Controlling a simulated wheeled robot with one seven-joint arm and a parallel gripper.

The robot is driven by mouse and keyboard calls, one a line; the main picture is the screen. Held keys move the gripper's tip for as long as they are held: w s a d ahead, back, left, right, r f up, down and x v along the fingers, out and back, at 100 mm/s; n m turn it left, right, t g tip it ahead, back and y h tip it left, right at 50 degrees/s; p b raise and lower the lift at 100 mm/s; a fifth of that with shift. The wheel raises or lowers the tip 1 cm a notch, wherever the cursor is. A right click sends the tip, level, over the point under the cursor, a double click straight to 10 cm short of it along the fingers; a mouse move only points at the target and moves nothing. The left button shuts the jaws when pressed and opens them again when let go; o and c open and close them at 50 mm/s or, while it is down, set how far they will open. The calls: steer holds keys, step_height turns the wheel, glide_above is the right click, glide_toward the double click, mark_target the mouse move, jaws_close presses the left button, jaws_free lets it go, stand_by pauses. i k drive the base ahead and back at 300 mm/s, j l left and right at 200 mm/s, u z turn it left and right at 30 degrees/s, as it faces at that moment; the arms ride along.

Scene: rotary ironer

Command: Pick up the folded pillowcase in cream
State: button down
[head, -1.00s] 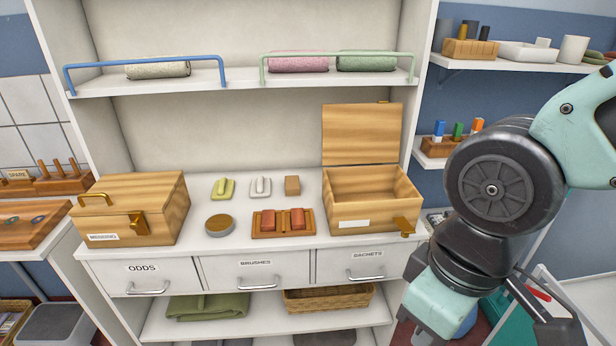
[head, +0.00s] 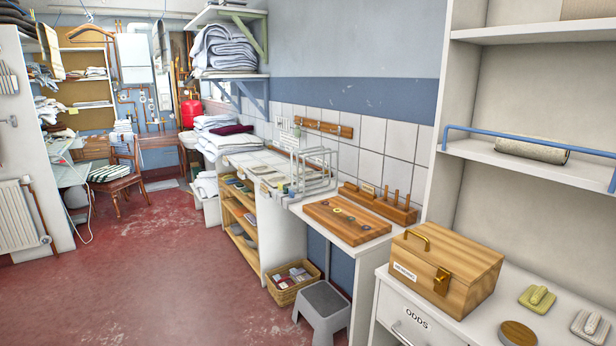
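I cannot single out a folded cream pillowcase for certain. Pale folded linen (head: 215,124) is stacked on a unit along the wall in the middle distance, with a dark red folded cloth (head: 231,129) on top. More white and grey folded linen (head: 226,47) is piled on a wall shelf above it. A rolled, pale grey-beige cloth (head: 532,151) lies on the near shelf at the right, behind a blue rail. Small pale cloths lie on far shelves, too small to tell apart. My gripper is not in view.
A closed wooden box (head: 445,270) stands on the near counter at the right. A grey step stool (head: 322,308) and a wicker basket (head: 292,281) stand on the floor beside the bench. A chair (head: 117,180) stands farther back. The red floor (head: 140,275) at left is open.

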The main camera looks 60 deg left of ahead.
mark_target(308, 171)
steer(key=u, duration=1.55)
